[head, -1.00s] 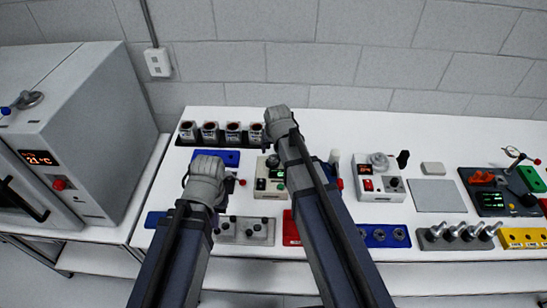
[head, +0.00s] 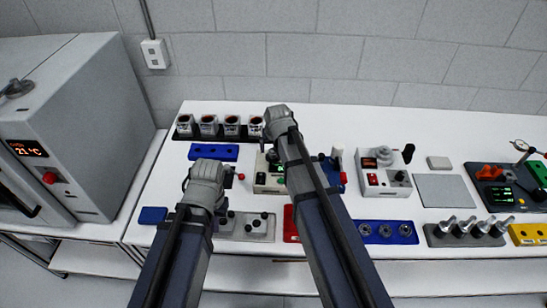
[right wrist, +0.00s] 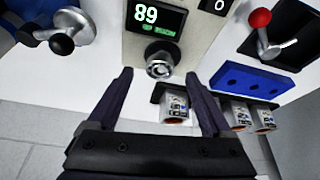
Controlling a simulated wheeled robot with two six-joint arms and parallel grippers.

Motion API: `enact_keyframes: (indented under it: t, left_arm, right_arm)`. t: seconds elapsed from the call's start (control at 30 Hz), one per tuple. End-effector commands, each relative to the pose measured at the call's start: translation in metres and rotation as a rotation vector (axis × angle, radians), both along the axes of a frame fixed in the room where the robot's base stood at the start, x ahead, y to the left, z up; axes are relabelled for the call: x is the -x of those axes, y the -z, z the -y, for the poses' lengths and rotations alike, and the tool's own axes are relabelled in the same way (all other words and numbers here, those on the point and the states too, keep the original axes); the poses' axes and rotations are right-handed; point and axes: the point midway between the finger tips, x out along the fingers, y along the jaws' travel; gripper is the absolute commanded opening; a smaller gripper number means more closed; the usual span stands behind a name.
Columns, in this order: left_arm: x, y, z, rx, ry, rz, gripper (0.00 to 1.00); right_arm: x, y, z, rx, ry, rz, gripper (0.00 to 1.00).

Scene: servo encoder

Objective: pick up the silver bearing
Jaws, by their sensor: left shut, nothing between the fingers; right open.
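Silver ring-shaped bearings sit in a blue tray (head: 376,240) at the front of the table in the head view, right of my right forearm. A round silver part (right wrist: 160,65) sits on the light device with the "89" display (right wrist: 157,18) in the right wrist view; I cannot tell whether it is a bearing. My right gripper (right wrist: 162,84) is open and empty, its fingers pointing toward that device. In the head view my right wrist (head: 278,118) hides its fingers. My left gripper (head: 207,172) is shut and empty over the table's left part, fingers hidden.
Several cups (head: 208,125) stand in a dark rack at the back left, with a blue block (head: 213,152) in front.

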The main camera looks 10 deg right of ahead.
Motion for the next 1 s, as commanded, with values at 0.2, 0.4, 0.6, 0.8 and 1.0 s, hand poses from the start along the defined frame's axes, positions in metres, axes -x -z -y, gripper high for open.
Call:
enact_keyframes:
  t: [0.2, 0.4, 0.6, 0.8, 1.0]
  left_arm:
    - [0.0, 0.0201, 0.0, 0.0, -0.001, 0.0, 0.0]
    - [0.0, 0.0181, 0.0, 0.0, 0.0, 0.0, 0.0]
    - [0.0, 0.0181, 0.0, 0.0, 0.0, 0.0, 0.0]
    - [0.0001, 0.0181, 0.0, 0.0, 0.0, 0.0, 0.0]
    - [0.0, 0.0181, 0.0, 0.0, 0.0, 0.0, 0.0]
  right_arm:
    - [-0.0081, 0.0201, 0.0009, 0.0, 0.0, 0.0, 0.84]
    - [-0.0075, 0.0181, 0.0009, 0.0, 0.0, 0.0, 0.84]
    - [-0.0076, 0.0182, 0.0009, 0.0, 0.0, 0.0, 0.61]
    - [-0.0076, 0.0182, 0.0009, 0.0, 0.0, 0.0, 0.39]
    - [-0.0076, 0.0182, 0.0009, 0.0, 0.0, 0.0, 0.17]
